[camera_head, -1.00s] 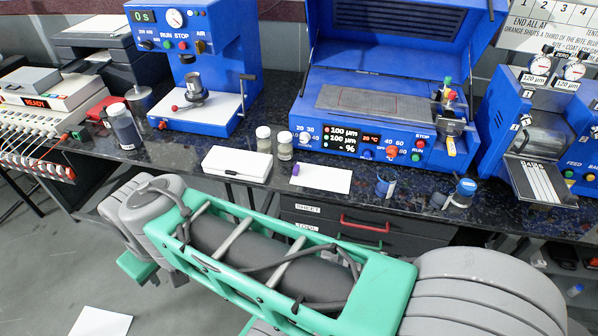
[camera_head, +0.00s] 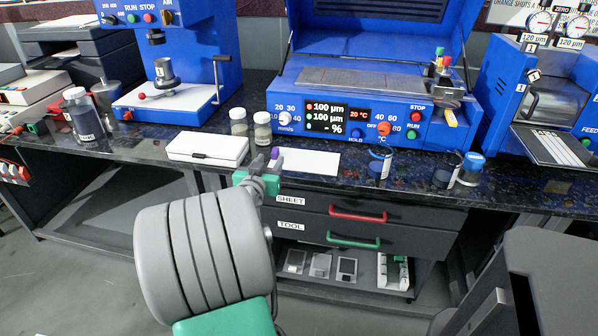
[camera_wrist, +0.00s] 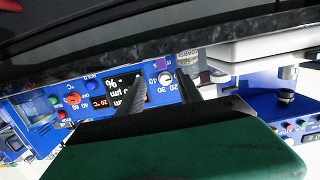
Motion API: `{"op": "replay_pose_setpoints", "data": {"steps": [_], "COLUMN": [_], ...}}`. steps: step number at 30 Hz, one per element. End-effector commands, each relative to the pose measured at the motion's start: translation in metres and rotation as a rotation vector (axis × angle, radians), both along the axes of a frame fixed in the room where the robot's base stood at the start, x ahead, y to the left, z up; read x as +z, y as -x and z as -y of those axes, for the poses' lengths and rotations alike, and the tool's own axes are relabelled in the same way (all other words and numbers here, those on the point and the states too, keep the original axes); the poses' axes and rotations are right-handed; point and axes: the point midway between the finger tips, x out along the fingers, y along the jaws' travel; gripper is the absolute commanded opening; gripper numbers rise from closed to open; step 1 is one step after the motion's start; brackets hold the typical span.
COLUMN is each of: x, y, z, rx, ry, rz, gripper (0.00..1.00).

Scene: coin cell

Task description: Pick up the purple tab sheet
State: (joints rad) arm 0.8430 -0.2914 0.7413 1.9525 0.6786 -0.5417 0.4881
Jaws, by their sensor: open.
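The purple tab sheet (camera_head: 312,162) lies flat on the dark speckled bench top, in front of the blue coater. It is a white sheet with a small purple tab (camera_head: 276,154) at its left end. My gripper (camera_head: 267,163) is at the bench's front edge, just left of the sheet, close to the tab and partly overlapping it in the head view. In the wrist view the two dark fingers (camera_wrist: 162,82) are apart with nothing seen between them, and a small purple patch (camera_wrist: 158,64) shows just beyond them. Whether the fingers touch the sheet cannot be told.
A white box (camera_head: 207,147) stands left of the sheet, with two small jars (camera_head: 262,130) behind. Glass vials (camera_head: 380,163) stand to the right. The blue coater (camera_head: 350,105) is behind. Drawers with red (camera_head: 358,213) and green handles sit below the bench edge.

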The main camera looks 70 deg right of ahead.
Motion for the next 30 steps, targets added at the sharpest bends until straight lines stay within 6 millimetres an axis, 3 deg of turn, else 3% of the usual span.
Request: {"op": "replay_pose_setpoints", "data": {"steps": [10, 18, 30], "x": [-0.011, -0.01, -0.011], "y": [-0.012, -0.014, -0.014], "z": [0.054, 0.06, 0.059], "rx": [0.0, 0.003, 0.004], "ry": [-0.004, -0.003, -0.004], "rz": [-0.001, -0.001, -0.001], "gripper": [0.42, 0.42, 0.09]}}
